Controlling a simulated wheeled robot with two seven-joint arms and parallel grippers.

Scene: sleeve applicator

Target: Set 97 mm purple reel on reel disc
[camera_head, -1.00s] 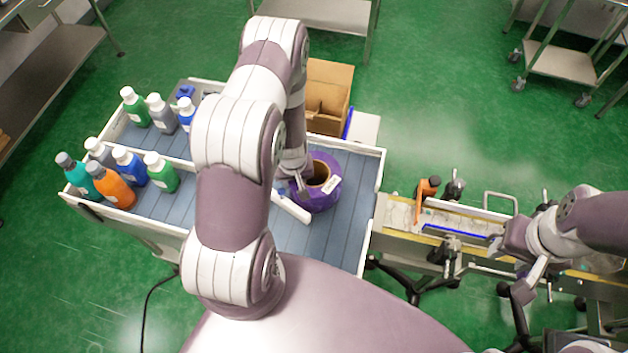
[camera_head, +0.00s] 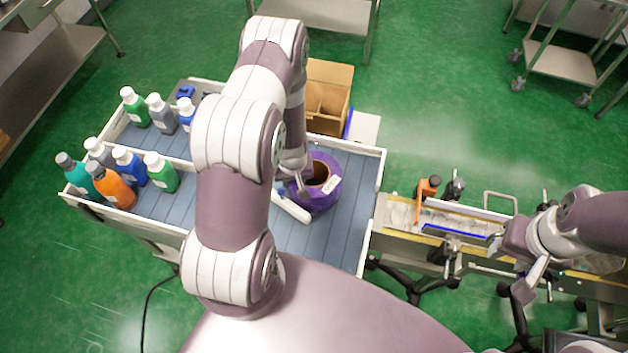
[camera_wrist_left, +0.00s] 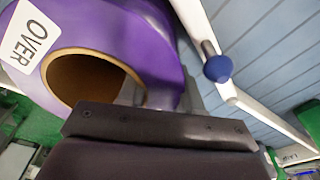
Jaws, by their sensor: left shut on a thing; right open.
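The purple reel (camera_head: 327,201) has a brown cardboard core and a white label. It stands on the blue-grey slatted table (camera_head: 345,235), towards its right end. My left gripper (camera_head: 304,187) is shut on the reel's wall, at the left side of its core. In the left wrist view the reel (camera_wrist_left: 150,40) fills the upper left, with "OVER" on its label, and one finger reaches by the core opening. The fingertips are largely hidden. My right gripper (camera_head: 530,275) is open and empty over the conveyor at the right. I cannot make out the reel disc.
Several capped bottles (camera_head: 112,188) stand at the table's left end. A cardboard box (camera_head: 328,95) is behind the table. A white bar with a blue knob (camera_wrist_left: 217,68) lies beside the reel. A narrow conveyor (camera_head: 450,222) with orange and black clamps runs right.

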